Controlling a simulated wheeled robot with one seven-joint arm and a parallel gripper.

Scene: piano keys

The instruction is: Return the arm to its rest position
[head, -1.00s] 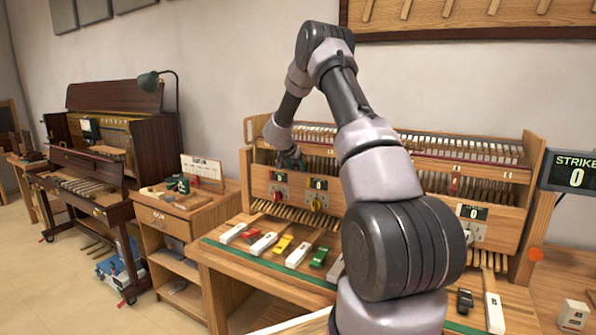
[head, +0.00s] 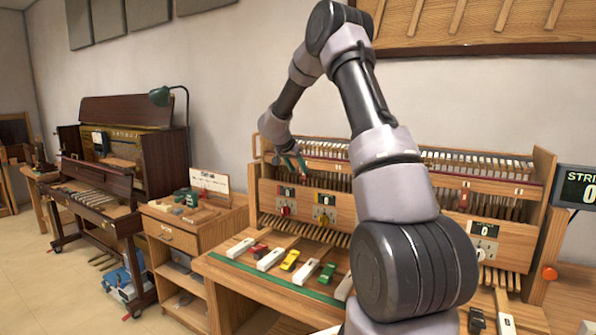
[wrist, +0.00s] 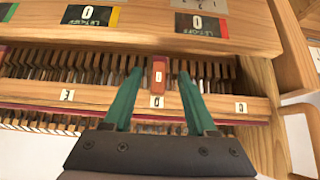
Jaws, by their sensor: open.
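My gripper (head: 292,162) is at the end of my arm, in front of the upper left part of the wooden piano action rig (head: 345,209). In the wrist view its two green fingers (wrist: 157,80) are spread apart, with nothing held between them. A small red-brown block (wrist: 159,74) on the rig's rail shows between the fingers; I cannot tell how far it is from them. My arm is bent in a high arch across the head view and hides the middle of the rig.
The workbench in front carries white, red, yellow and green key pieces (head: 290,260). A wooden side cabinet (head: 171,237) and a dark upright piano (head: 130,150) stand to the left. A strike display (head: 577,189) and an orange button (head: 549,273) are at the right.

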